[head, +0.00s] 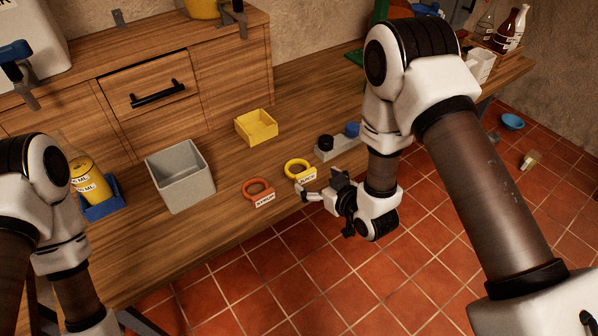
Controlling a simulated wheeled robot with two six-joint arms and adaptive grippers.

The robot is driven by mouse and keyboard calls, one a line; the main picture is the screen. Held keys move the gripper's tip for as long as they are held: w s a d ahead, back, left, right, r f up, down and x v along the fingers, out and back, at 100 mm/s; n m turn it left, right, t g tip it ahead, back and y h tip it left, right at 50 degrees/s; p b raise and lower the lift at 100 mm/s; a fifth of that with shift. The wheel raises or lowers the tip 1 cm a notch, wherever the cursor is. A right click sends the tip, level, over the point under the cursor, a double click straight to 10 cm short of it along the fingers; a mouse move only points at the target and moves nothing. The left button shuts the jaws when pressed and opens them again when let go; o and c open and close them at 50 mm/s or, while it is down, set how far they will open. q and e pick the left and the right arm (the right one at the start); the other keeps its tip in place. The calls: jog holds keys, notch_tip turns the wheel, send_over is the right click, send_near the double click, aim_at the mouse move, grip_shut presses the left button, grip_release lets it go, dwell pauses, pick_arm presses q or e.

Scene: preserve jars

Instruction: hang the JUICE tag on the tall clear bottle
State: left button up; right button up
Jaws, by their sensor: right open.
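The JUICE tag is a yellow ring (297,167) with a white label (306,177), lying flat on the wooden counter near its front edge. My right gripper (316,193) is open and empty at that edge, just to the right of and in front of the tag; I cannot tell whether it touches the label. A bottle with yellow contents (88,181) stands at the left in a blue holder (104,207), partly hidden by my left arm. A clear bottle (485,28) stands far at the upper right. I cannot tell which is the tall clear bottle. My left gripper is out of view.
A red-orange ring tag (257,188) lies just left of the JUICE tag. A grey bin (180,176), a yellow tray (256,127) and a grey block with dark and blue knobs (335,147) stand on the counter. Dark red (509,27) and white bottles stand far right.

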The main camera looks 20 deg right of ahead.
aim_at(306, 174)
jog(key=p+x, duration=0.1)
jog(key=x, duration=0.1)
jog(key=a+x, duration=0.1)
jog(key=x, duration=0.2)
jog(key=shift+r+p, duration=0.25)
jog(key=shift+p, duration=0.1)
jog(key=shift+w+d+f, duration=0.1)
jog(key=shift+d+f, duration=0.1)
jog(key=shift+d, duration=0.1)
jog(key=c, duration=1.3)
jog(key=shift+c, duration=0.2)
jog(key=shift+r+b, duration=0.45)
jog(key=shift+r, duration=0.45)
jog(key=shift+s+r+b, duration=0.45)
jog(key=shift+s+r, duration=0.1)
jog(key=shift+r, duration=0.2)
jog(key=s+d+r+p, duration=0.1)
jog(key=s+p, duration=0.1)
jog(key=s, duration=1.3)
jog(key=shift+r, duration=0.4)
